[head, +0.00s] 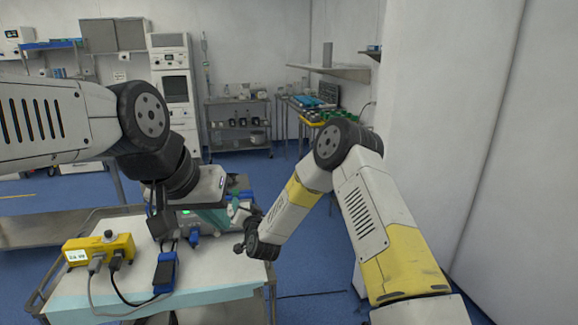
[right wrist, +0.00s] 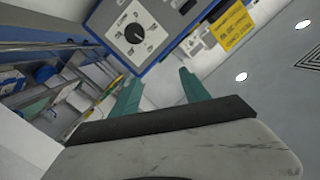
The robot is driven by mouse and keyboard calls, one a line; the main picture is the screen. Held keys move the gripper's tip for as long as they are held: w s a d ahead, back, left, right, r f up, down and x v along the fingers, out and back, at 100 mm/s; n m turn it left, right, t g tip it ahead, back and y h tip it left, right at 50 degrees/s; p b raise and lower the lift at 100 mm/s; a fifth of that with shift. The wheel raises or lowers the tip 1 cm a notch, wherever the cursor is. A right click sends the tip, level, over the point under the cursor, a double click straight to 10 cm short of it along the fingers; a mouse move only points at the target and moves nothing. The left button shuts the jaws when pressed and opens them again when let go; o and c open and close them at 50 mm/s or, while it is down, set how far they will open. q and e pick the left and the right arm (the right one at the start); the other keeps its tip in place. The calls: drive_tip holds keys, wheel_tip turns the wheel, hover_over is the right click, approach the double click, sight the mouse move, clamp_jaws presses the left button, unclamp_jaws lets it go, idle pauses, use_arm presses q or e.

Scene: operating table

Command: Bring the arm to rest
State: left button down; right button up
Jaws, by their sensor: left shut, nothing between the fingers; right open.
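My left arm (head: 70,118) comes in from the left and bends down over the table. My left gripper (head: 213,220) points down there, its teal fingers shut and empty. My right arm (head: 372,210) rises from the lower right to a high elbow, then slopes down to a wrist near the table's right edge. In the right wrist view my right gripper (right wrist: 160,76) is open, its two teal fingers apart with nothing between them. In the head view the right fingers are small and partly hidden, close to the left gripper.
A white-topped table (head: 70,285) holds a yellow box (head: 100,248) with cables and a blue-and-black device (head: 165,272). A panel with a dial (right wrist: 135,33) shows beyond the right fingers. A steel cart (head: 238,128) stands at the back. Open blue floor (head: 320,265) lies right of the table.

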drive_tip(key=d+r+n+g, duration=0.2)
drive_tip(key=d+r, duration=0.3)
drive_tip(key=r, duration=0.6)
drive_tip(key=s+d+r+n+g+h, duration=0.1)
drive_tip(key=s+d+r+n+g, duration=0.15)
drive_tip(key=s+d+r, duration=0.75)
drive_tip(key=s+d+g+h, duration=0.1)
drive_tip(key=s+d, duration=0.5)
drive_tip(key=s, duration=0.3)
drive_tip(key=s+d+m+g+h, duration=0.1)
drive_tip(key=s+d+g, duration=0.1)
drive_tip(key=s+d, duration=0.4)
drive_tip(key=s+d+r+m+g+h, duration=0.1)
drive_tip(key=s+d, duration=0.4)
drive_tip(key=s, duration=0.9)
drive_tip(key=shift+d+g, duration=0.4)
drive_tip(key=shift+g, duration=0.05)
drive_tip(key=shift+r, duration=0.1)
